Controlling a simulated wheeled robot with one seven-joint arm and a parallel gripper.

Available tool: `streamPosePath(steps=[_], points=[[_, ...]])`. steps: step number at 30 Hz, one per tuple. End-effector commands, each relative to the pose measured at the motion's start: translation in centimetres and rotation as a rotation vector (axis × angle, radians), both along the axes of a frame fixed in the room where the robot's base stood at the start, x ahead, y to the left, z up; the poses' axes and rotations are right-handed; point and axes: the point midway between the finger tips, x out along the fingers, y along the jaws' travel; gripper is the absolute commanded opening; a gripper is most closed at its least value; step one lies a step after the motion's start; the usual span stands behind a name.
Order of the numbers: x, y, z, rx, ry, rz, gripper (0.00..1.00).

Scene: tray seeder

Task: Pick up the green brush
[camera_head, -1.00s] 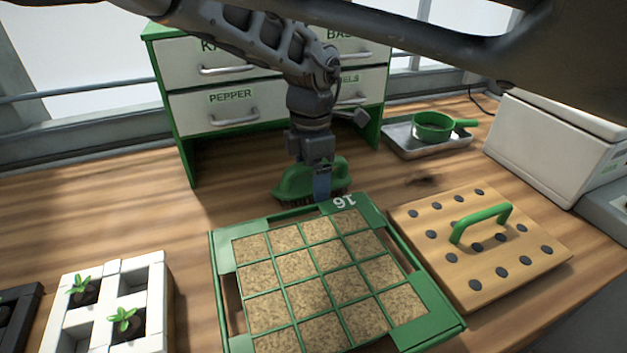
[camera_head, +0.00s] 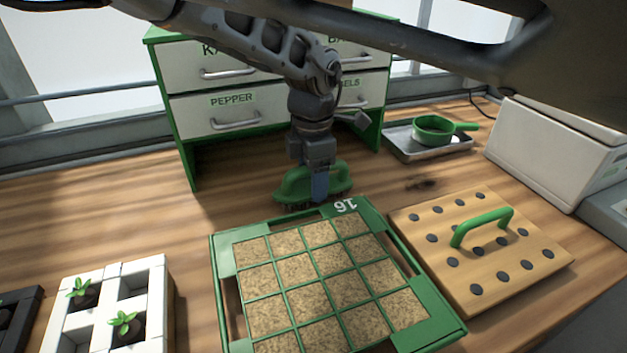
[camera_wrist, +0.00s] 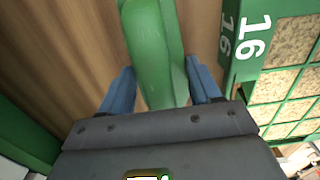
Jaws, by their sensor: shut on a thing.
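The green brush (camera_head: 294,184) is behind the soil tray, in front of the drawer cabinet, in the head view. Its dark bristles point down toward the wooden table; I cannot tell whether they touch it. My gripper (camera_head: 320,186) points down over the brush and is shut on its green body. In the wrist view the green brush (camera_wrist: 152,50) lies between the two blue fingers of my gripper (camera_wrist: 160,92). Part of the brush is hidden behind the fingers.
The green soil tray (camera_head: 222,255), marked 16, is close in front of the brush. The drawer cabinet (camera_head: 180,130) stands behind. A dibber board with a green handle (camera_head: 483,228) lies right, a white seedling tray (camera_head: 160,300) left. A green sieve (camera_head: 433,128) sits on a metal tray.

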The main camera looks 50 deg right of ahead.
Motion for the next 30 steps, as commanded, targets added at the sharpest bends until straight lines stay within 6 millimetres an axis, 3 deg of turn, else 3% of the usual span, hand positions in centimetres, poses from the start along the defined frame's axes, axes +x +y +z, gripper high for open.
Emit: streamPosePath(steps=[5,11,21,30], points=[[0.0,0.0,0.9,-0.002,0.0,0.001,0.29],[0.0,0.0,4.0,-0.003,-0.001,0.001,0.29],[-5.5,-5.1,8.4,-0.003,0.001,-0.005,0.29],[-8.2,-7.6,10.6,-0.001,0.001,-0.001,0.29]])
